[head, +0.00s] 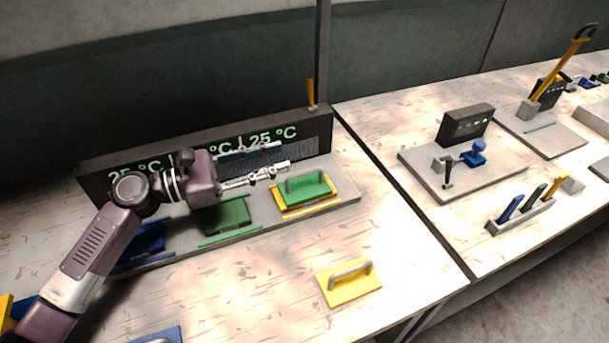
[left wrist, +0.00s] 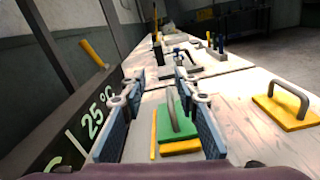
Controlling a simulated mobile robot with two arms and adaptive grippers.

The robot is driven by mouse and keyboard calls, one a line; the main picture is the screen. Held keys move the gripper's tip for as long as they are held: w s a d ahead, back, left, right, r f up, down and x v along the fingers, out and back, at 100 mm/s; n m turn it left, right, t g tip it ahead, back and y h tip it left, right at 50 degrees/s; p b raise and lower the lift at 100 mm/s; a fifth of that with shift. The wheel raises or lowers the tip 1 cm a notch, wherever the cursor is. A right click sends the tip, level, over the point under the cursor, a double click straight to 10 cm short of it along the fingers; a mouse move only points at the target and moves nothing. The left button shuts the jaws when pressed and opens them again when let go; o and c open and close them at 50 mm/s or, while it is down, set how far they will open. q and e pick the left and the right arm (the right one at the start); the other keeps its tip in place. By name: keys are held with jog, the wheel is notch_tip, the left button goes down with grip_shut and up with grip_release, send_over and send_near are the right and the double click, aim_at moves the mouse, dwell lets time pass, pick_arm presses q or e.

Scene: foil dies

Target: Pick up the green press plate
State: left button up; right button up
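The green press plate (head: 312,191), with a grey bar handle, lies flat on the yellow-edged place at the right end of the grey heater base (head: 345,196). It also shows in the left wrist view (left wrist: 164,133), seen between the fingers, with yellow showing beside and below it. My left gripper (head: 284,158) is open and empty, above the base and just behind and left of the plate's handle. In the left wrist view its two blue-padded fingers (left wrist: 160,76) stand well apart. They do not appear to touch the handle. My right gripper is not in view.
A dark panel with 25 °C readouts (head: 318,130) stands behind the base. Green (head: 227,216) and blue (head: 143,238) places lie to the left. A yellow plate with a handle (head: 343,290) lies in front; a blue one (head: 158,336) shows at the bottom edge. The table between is clear.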

pick_arm(q)
send_near(316, 169)
jog(key=shift+w+d, duration=0.1)
jog(key=shift+w+d+f, duration=0.3)
jog(key=shift+d, duration=0.1)
jog(key=shift+w+d, duration=0.1)
jog(key=shift+d, duration=0.1)
jog(key=shift+w+d+p, duration=0.15)
jog(key=shift+d+p, duration=0.15)
jog(key=shift+d, duration=0.1)
jog(key=p+x, duration=0.1)
jog(key=x, duration=0.4)
jog(key=shift+w+d, duration=0.1)
jog(key=shift+d, duration=0.05)
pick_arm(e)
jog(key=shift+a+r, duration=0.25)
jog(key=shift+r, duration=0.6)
pick_arm(q)
jog(key=shift+c, duration=0.4)
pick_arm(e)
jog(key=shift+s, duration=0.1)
pick_arm(q)
grip_shut()
